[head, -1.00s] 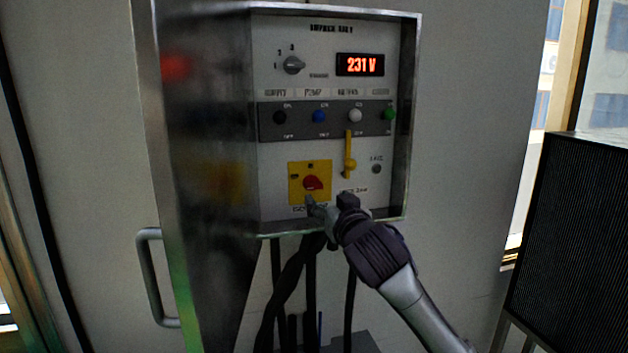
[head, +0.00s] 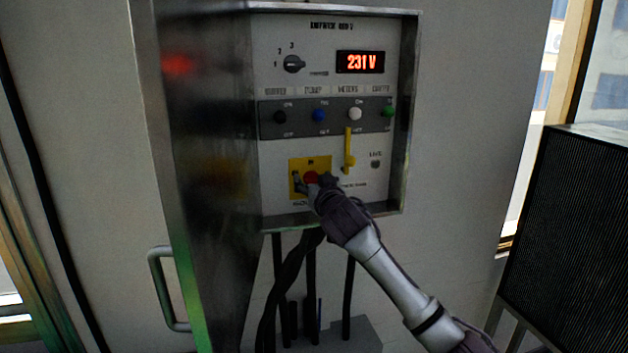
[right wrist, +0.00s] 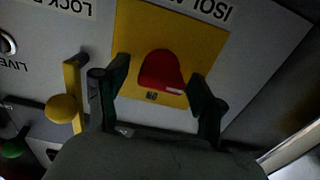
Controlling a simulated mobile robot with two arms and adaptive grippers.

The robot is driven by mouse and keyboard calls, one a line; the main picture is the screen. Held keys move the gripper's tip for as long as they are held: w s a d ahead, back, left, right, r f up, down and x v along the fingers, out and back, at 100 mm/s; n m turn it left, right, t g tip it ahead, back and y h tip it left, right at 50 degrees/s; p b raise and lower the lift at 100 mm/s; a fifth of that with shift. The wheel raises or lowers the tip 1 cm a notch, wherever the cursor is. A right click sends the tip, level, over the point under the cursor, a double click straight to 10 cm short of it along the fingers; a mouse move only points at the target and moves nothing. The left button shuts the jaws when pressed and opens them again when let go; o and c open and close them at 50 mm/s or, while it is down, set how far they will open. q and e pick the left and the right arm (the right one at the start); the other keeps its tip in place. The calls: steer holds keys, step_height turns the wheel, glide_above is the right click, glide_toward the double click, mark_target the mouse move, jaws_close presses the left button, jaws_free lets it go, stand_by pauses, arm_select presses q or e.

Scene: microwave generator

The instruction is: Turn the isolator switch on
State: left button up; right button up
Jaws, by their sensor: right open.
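The isolator switch is a red knob (head: 311,178) on a yellow plate (head: 298,163), low on the panel's left side in the head view. My right gripper (head: 315,183) is in front of the knob and hides part of it. In the right wrist view the red knob (right wrist: 161,72) lies between the two open fingers (right wrist: 157,84), one on each side of it. I cannot tell whether the fingers touch it. My left gripper is not in view.
A yellow lever (head: 348,150) hangs just right of the switch; it also shows in the right wrist view (right wrist: 67,106). Above are a row of coloured knobs (head: 320,116), a rotary selector (head: 293,64) and a display (head: 360,63) reading 231 V. The cabinet's metal rim (head: 409,120) surrounds the panel.

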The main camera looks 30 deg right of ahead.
steer(key=c, duration=1.2)
steer(key=shift+o, duration=0.2)
